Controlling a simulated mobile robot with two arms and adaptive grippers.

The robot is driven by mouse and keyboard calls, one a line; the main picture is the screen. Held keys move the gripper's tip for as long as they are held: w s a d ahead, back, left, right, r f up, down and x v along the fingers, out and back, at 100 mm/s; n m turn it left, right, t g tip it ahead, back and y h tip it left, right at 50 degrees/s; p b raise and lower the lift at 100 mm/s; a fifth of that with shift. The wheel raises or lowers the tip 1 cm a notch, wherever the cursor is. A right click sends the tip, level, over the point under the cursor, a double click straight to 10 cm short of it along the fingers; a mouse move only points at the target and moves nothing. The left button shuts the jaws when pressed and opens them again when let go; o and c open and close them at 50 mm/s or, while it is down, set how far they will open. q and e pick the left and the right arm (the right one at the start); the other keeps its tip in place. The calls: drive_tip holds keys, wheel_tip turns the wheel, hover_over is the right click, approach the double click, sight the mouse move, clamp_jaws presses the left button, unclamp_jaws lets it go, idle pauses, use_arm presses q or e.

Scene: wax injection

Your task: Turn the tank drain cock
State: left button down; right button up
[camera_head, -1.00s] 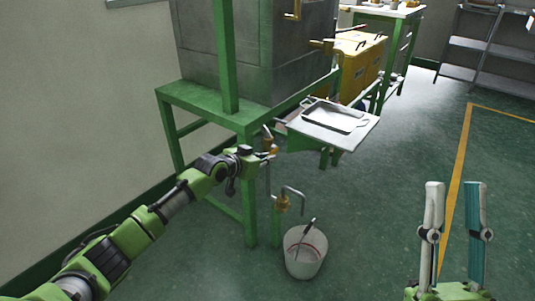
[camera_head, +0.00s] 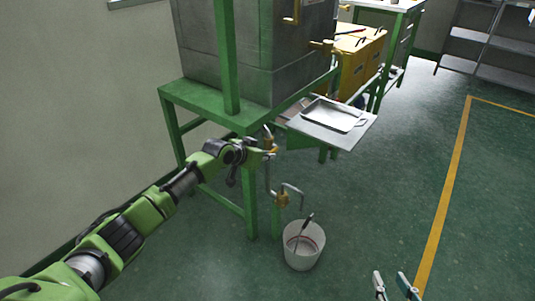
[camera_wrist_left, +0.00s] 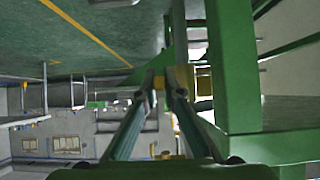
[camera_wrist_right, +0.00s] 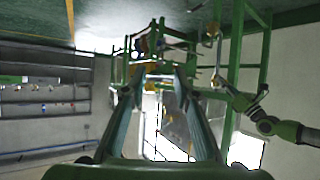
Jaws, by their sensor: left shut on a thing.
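The grey tank (camera_head: 245,50) stands on a green frame at the upper left of the head view. Brass drain fittings (camera_head: 268,140) hang below its front corner, and a pipe runs down to a lower brass fitting (camera_head: 283,200) with a bent spout. My left gripper (camera_head: 264,151) is at the upper brass fittings, shut on the drain cock. In the left wrist view, brass (camera_wrist_left: 158,82) shows between its fingertips (camera_wrist_left: 159,92); the exact grip is partly hidden. My right gripper (camera_head: 394,284) is open and empty at the bottom of the head view, away from the tank.
A white bucket (camera_head: 304,256) with a stick-like tool in it stands on the floor near the spout. A metal tray (camera_head: 333,115) lies on a side shelf by the tank. Yellow boxes (camera_head: 360,50) stand behind. The floor at right is clear.

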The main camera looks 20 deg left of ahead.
drive_tip(key=shift+s+d+f+g, duration=0.2)
drive_tip(key=shift+s+f+g, duration=0.2)
drive_tip(key=shift+f, duration=0.1)
drive_tip(key=shift+s+d+f+g, duration=0.2)
drive_tip(key=shift+s+f+g, duration=0.1)
drive_tip(key=shift+s+f, duration=0.15)
use_arm(q)
drive_tip(key=c, duration=2.4)
unclamp_jaws()
drive_tip(key=shift+c, duration=0.2)
drive_tip(key=shift+r, duration=0.1)
drive_tip(key=v, duration=1.2)
drive_tip(key=shift+d, duration=0.1)
